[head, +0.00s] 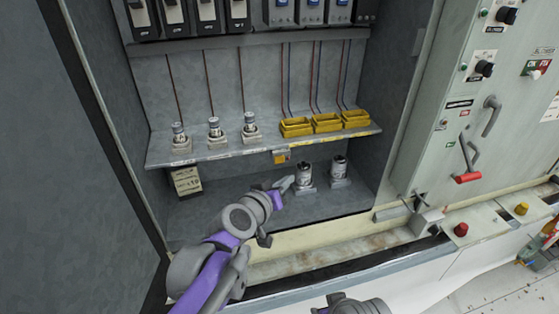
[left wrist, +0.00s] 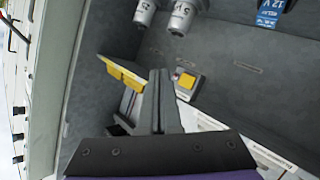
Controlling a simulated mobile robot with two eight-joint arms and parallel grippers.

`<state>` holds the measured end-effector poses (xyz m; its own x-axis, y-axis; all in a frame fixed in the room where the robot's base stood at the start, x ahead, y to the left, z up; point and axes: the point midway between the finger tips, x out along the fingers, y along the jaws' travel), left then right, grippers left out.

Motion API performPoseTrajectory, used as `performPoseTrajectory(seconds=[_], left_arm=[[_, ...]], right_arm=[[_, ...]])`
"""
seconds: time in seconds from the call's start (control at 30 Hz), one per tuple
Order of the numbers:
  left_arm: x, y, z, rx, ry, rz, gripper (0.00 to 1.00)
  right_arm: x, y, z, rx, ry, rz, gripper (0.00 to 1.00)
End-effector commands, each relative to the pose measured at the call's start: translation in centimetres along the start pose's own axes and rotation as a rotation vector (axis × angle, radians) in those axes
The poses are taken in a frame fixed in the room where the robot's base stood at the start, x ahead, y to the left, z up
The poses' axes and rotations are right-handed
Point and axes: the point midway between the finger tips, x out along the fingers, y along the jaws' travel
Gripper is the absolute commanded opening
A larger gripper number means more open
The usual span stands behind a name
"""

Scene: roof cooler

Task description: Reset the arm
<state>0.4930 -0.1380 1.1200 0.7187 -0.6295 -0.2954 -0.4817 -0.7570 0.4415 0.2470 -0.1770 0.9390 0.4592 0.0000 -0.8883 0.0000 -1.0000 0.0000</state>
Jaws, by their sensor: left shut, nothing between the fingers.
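My left arm reaches into the open cabinet from the lower left in the head view. Its gripper (head: 285,185) is shut and empty, just left of a metal cylinder (head: 304,175) on the cabinet floor. I cannot tell whether they touch. In the left wrist view the two fingers (left wrist: 160,88) lie together with nothing between them. A grey rounded part of my right arm shows at the bottom edge of the head view; its fingers are out of the picture.
A second cylinder (head: 339,169) stands to the right. A shelf (head: 225,151) above carries several fittings and yellow trays (head: 327,123). A small labelled box (head: 186,181) is at the left. A panel with a red-handled lever (head: 467,178) stands right of the cabinet.

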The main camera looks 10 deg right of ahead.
Motion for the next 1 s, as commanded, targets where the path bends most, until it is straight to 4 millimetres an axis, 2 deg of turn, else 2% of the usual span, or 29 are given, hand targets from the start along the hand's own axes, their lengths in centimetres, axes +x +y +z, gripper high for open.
performPoseTrajectory(seconds=[0.27,0.37,0.47,0.53,0.7,0.8,0.9,1.0], left_arm=[[-0.2,-0.1,0.1,0.001,-0.003,-0.002,0.00],[-1.7,-1.3,0.7,0.013,-0.029,-0.022,0.00],[-5.4,-3.9,2.5,0.034,-0.096,-0.076,0.00],[-9.0,-6.5,4.7,0.047,-0.167,-0.141,0.00],[-18.4,-12.7,11.6,0.046,-0.356,-0.345,0.00],[-23.4,-15.7,15.5,0.026,-0.449,-0.473,0.00],[-27.5,-17.8,18.6,0.003,-0.519,-0.585,0.00],[-30.3,-19.2,20.8,-0.016,-0.565,-0.667,0.00]], right_arm=[[0.0,0.0,0.0,0.000,0.000,0.000,0.50],[0.0,0.0,0.0,0.000,0.000,0.000,0.50],[0.0,0.0,0.0,0.000,0.000,0.000,0.50],[0.0,0.0,0.0,0.000,0.000,0.000,0.50],[0.0,0.0,0.0,0.000,0.000,0.000,0.50],[0.0,0.0,0.0,0.000,0.000,0.000,0.50],[0.0,0.0,0.0,0.000,0.000,0.000,0.50],[0.0,0.0,0.0,0.000,0.000,0.000,0.50]])
